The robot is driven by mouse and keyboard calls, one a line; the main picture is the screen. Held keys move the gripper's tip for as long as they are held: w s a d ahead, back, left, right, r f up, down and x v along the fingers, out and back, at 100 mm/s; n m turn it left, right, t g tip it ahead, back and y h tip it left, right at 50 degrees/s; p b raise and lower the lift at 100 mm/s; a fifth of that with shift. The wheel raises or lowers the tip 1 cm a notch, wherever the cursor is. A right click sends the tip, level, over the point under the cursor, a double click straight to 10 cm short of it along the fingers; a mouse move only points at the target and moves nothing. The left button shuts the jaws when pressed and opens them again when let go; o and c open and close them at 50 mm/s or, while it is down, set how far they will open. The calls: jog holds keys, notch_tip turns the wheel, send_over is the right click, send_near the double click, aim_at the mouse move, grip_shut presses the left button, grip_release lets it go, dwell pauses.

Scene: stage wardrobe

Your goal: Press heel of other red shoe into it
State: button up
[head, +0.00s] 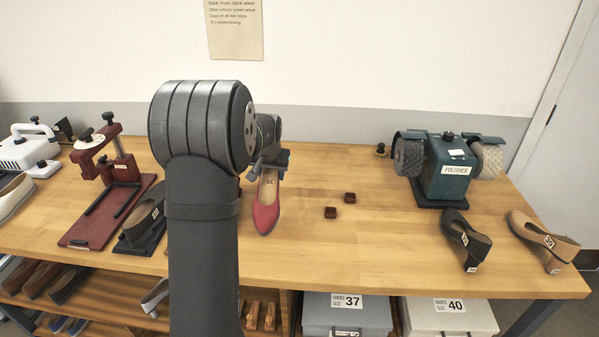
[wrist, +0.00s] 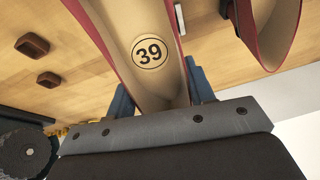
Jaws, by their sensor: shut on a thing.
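A red shoe (head: 265,212) with a tan inside marked 39 is held in my gripper (head: 268,162), toe towards the front of the bench. In the wrist view the shoe (wrist: 150,20) passes between the blue fingers of my gripper (wrist: 160,95), which are shut on it. A second red shoe (wrist: 270,45) shows at the upper right of the wrist view, beside the held one; my arm mostly hides it in the head view. Two small dark brown blocks, one nearer (head: 330,212) and one farther (head: 349,197), lie on the bench right of the held shoe. The held shoe's heel is hidden.
A teal polisher (head: 447,172) stands at the back right. A black heeled shoe (head: 466,238) and a tan one (head: 543,240) lie at the right. A dark red press (head: 107,160) and a black shoe (head: 142,225) are at the left. The bench (head: 340,255) is clear at centre front.

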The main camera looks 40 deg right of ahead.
aim_at(264, 174)
jog(key=shift+w+a+f, duration=0.2)
jog(key=shift+w+a, duration=0.15)
jog(key=shift+w, duration=0.15)
jog(key=shift+w+a+f, duration=0.2)
jog(key=shift+w+a, duration=0.15)
jog(key=shift+w, duration=0.1)
jog(key=shift+f, duration=1.25)
jog(key=shift+s+f, duration=0.1)
jog(key=shift+f, duration=1.15)
dwell(1.5)
jog(key=shift+r, duration=0.1)
jog(key=shift+r, duration=1.75)
jog(key=shift+d, duration=0.15)
jog(key=s+d, duration=0.7)
jog(key=shift+s+d, duration=0.3)
jog(key=shift+s, duration=0.1)
